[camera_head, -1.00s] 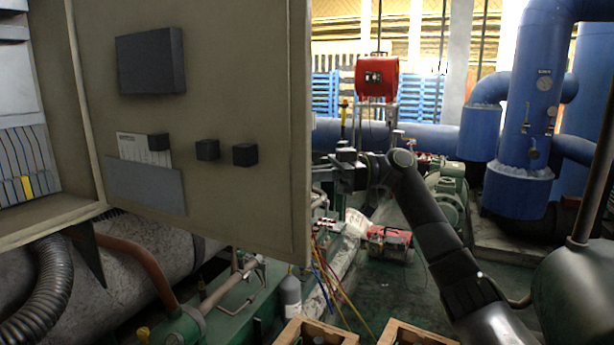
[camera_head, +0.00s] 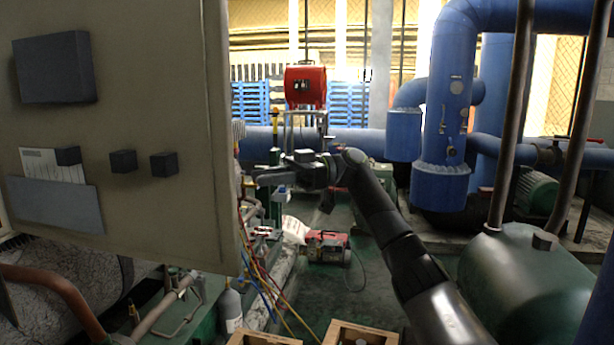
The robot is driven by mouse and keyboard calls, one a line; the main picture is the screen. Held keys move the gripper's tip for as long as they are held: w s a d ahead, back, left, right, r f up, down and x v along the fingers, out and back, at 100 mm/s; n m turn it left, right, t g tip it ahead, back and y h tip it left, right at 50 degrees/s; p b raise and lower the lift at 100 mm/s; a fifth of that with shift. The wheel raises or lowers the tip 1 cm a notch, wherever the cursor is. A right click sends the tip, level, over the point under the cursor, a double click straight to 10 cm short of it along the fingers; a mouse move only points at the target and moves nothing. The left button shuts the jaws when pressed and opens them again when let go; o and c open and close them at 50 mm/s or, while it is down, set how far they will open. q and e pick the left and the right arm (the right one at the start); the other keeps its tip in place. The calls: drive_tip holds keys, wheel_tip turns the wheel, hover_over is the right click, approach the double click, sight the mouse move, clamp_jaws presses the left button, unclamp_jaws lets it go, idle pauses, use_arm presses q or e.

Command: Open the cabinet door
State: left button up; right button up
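The cabinet door (camera_head: 115,105) stands swung open at the left of the head view, its inner face toward me. It carries a dark box, a document pocket and small black blocks. My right gripper (camera_head: 262,178) is just right of the door's free edge, its fingers pointing left toward that edge. The fingers look apart, with nothing seen between them. I cannot tell if a fingertip touches the door. My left gripper is not in view.
Pipes and a hose lie below the door. A grey cylinder (camera_head: 230,311), wooden crates (camera_head: 345,328) and a red machine (camera_head: 328,247) stand on the floor. A green tank (camera_head: 530,280) and blue pipes (camera_head: 447,120) are at the right. Green floor shows between.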

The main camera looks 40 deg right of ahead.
drive_tip(key=v, duration=1)
